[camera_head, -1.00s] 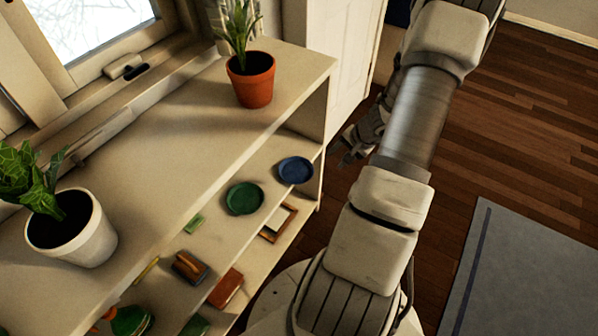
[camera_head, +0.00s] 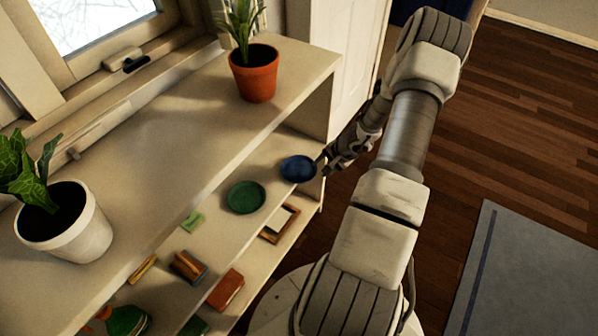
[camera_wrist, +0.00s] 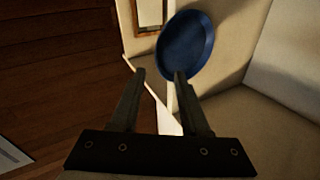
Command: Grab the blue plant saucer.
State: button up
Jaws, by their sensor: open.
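The blue plant saucer (camera_head: 298,168) lies on the middle shelf of the cream shelf unit, near its right end. It also shows in the wrist view (camera_wrist: 186,46) at the top, just past the fingertips. My gripper (camera_head: 322,166) is at the shelf's right end, with its fingertips at the saucer's right edge. In the wrist view, my gripper (camera_wrist: 160,74) is open with nothing held between its fingers. The right finger overlaps the saucer's lower rim in that view; I cannot tell whether they touch.
A green saucer (camera_head: 246,197) lies left of the blue one. An orange pot (camera_head: 254,78) and a white pot (camera_head: 75,240) with plants stand on the top shelf (camera_head: 165,165). A wooden frame (camera_head: 279,223) and several small items lie on the lower shelf.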

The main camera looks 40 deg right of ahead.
aim_at(313, 174)
jog(key=x, duration=0.4)
jog(key=shift+w+d+f+b, duration=0.1)
jog(key=shift+w+f+b, duration=0.05)
jog(key=shift+f+b, duration=0.2)
grip_shut()
dwell(1.1)
